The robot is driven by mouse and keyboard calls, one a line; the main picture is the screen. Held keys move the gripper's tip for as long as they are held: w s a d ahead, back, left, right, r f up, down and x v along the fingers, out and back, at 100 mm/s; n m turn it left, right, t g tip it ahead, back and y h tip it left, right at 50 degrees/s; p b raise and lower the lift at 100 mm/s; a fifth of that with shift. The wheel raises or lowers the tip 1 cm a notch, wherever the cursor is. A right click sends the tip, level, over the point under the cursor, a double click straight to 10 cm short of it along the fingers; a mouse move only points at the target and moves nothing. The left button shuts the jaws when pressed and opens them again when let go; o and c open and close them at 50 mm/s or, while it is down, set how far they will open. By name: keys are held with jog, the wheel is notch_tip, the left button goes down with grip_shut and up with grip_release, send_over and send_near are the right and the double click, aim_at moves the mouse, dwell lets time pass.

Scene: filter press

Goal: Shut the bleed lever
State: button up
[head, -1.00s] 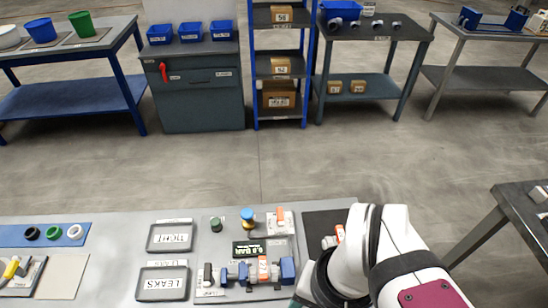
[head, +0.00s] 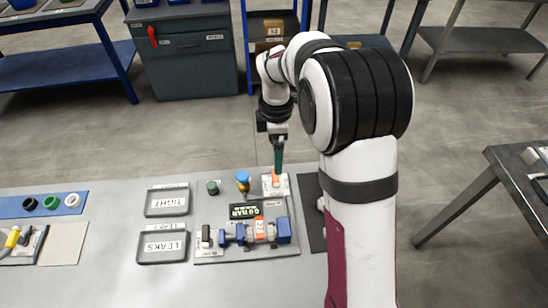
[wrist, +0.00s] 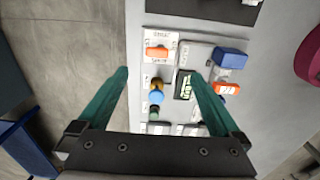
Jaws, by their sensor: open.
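A small orange lever (head: 276,177) sits on a white labelled plate (head: 284,187) at the back right of the grey panel (head: 210,253); I take it as the bleed lever. In the wrist view the orange lever (wrist: 157,52) lies crosswise on its plate; the lettering is too small to read. My gripper (head: 278,170), with teal fingers, points down just above the lever, partly covering it in the head view. In the wrist view my gripper (wrist: 160,74) is open and empty, and the lever lies beyond the fingertips, between their lines. I cannot tell whether they touch anything.
A blue knob on brass (head: 243,178) and a green cap (head: 212,187) stand left of the lever. A display (head: 245,211) and a blue-ended assembly with an orange tag (head: 259,229) lie in front. TIGHT (head: 167,201) and LEAKS (head: 162,245) trays are left.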

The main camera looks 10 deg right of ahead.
aim_at(276, 177)
notch_tip(276, 177, down, 10)
dwell(0.3)
jog(key=c, duration=1.4)
